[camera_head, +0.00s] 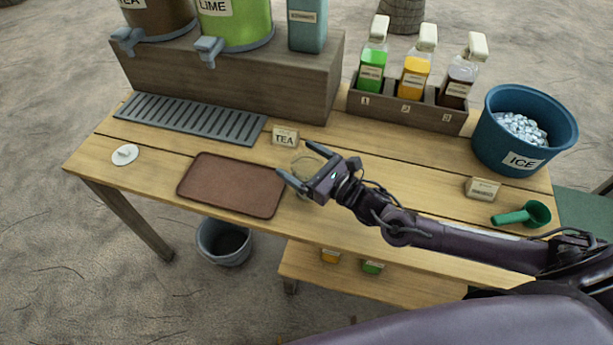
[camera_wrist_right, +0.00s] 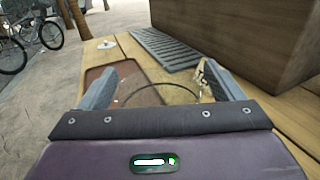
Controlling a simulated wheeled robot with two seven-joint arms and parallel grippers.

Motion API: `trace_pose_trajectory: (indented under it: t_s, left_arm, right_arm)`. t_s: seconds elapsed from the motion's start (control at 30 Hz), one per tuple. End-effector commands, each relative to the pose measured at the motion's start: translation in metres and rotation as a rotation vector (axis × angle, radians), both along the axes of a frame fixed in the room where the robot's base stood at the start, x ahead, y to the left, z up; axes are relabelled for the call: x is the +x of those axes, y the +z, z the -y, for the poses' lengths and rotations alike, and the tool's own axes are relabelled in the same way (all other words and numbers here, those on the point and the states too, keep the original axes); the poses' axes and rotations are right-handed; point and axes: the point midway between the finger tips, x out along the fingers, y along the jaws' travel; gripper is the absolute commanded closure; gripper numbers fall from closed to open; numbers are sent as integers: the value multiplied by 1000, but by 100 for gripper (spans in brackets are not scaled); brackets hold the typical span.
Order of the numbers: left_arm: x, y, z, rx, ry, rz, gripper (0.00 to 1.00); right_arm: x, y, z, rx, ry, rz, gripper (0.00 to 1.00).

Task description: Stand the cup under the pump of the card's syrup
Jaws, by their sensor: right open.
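A clear glass cup (camera_head: 309,163) stands on the table, right of the brown tray. My right gripper (camera_head: 305,170) is open at the cup, partly hiding it. In the right wrist view, the cup's rim (camera_wrist_right: 160,86) shows between the two spread fingers. Three pump bottles stand in a wooden rack (camera_head: 405,112): green syrup (camera_head: 371,74) at 1, orange syrup (camera_head: 415,72) at 2, dark syrup (camera_head: 458,82) at 3. A small card (camera_head: 285,137) reading TEA stands behind the cup. Another card (camera_head: 482,188) near the ice bucket is too small to read. My left gripper is not in view.
The brown tray (camera_head: 231,185) lies left of the cup, with a grey drip grate (camera_head: 190,118) behind. Dispensers stand on a wooden block (camera_head: 225,80). A blue ice bucket (camera_head: 495,155) and green scoop (camera_head: 525,215) are at right. Table before the rack is clear.

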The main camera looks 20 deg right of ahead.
Motion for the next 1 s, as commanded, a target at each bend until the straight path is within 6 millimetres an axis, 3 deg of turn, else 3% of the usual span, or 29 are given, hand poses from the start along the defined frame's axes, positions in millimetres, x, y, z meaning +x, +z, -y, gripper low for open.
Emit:
trace_pose_trajectory:
  t_s: [0.27, 0.77, 1.0]
  left_arm:
    - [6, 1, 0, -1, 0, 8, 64]
    - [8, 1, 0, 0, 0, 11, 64]
    - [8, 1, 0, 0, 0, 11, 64]
  right_arm:
    - [3, -1, -3, 0, 1, -1, 13]
    - [3, 0, -2, 1, 0, -1, 76]
    - [3, 2, -2, 0, 1, 0, 76]
